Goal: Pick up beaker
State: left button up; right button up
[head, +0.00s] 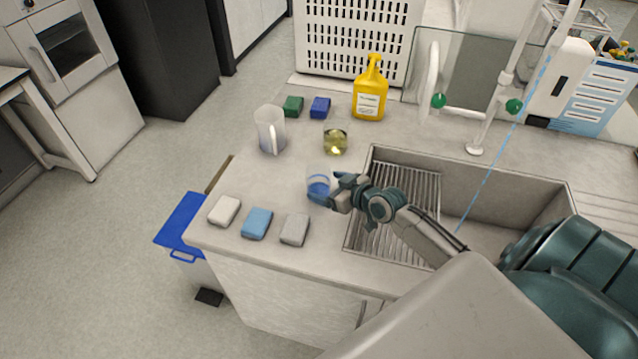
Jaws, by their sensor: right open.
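A clear beaker with blue liquid (318,184) stands on the counter left of the sink. My right gripper (341,190) is at its right side, fingers open and pointing left at the beaker; the fingers overlap its right edge in the picture, and I cannot tell whether they touch it. A second beaker with yellow-green liquid (335,142) stands farther back. A tall clear jug with a handle (270,131) stands behind to the left. My left gripper is not in view.
White, blue and grey sponges (257,223) lie along the front counter edge. Green and blue blocks (319,107) and a yellow bottle (370,90) stand at the back. A sink (510,180) with a ribbed drainer is at right. A blue-lidded bin (182,222) stands at left.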

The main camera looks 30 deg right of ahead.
jog(key=shift+a+p+x, duration=0.15)
jog(key=shift+p+x, duration=0.05)
jog(key=shift+x, duration=0.7)
jog(key=shift+a+p+x, duration=0.15)
jog(key=shift+x, duration=0.8)
jog(key=shift+s+r, duration=0.1)
jog(key=c, duration=1.1)
jog(key=shift+r, duration=0.15)
